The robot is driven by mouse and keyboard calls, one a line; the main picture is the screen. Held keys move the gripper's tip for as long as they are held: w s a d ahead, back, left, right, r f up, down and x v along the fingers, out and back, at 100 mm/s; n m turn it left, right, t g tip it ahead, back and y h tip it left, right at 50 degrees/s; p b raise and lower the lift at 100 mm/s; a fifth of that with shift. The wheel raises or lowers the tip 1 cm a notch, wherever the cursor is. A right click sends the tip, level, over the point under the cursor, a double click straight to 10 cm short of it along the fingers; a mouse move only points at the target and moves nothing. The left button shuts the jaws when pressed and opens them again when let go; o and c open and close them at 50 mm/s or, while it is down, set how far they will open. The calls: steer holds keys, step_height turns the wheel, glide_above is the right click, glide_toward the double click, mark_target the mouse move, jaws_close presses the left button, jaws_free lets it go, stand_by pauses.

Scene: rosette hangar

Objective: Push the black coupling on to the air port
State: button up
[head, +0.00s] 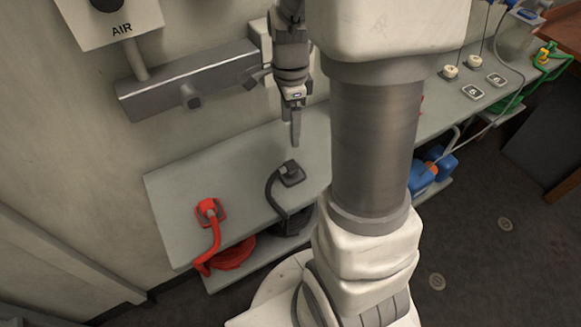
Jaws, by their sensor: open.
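The black coupling (290,174) stands on the grey bench, with its black hose running down over the front edge. My gripper (295,140) points down just above the black coupling in the picture, open and empty. It looks apart from the coupling, but the exact gap is hard to tell. The AIR sign (121,30) is on the wall at top left. Below it, a grey manifold (155,100) is joined by a pipe and carries a short stub port (191,98). A second dark stub (258,77) shows at its right end. Nothing is seen on the left stub.
A red coupling (208,210) with a red hose sits at the left of the bench (170,185). Coiled hoses lie on the lower shelf. White knobs and numbered plates (472,92) are farther right, with blue containers (423,177) below. My arm hides the bench's middle.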

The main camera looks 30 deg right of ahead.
steer(key=b, duration=0.1)
glide_toward(291, 164)
step_height(291, 164, down, 5)
steer(key=shift+w+f, duration=0.15)
steer(key=shift+f+b, duration=0.35)
steer(key=shift+f, duration=2.25)
steer(key=c, duration=1.4)
steer(key=shift+o, duration=0.2)
steer(key=shift+r, duration=0.1)
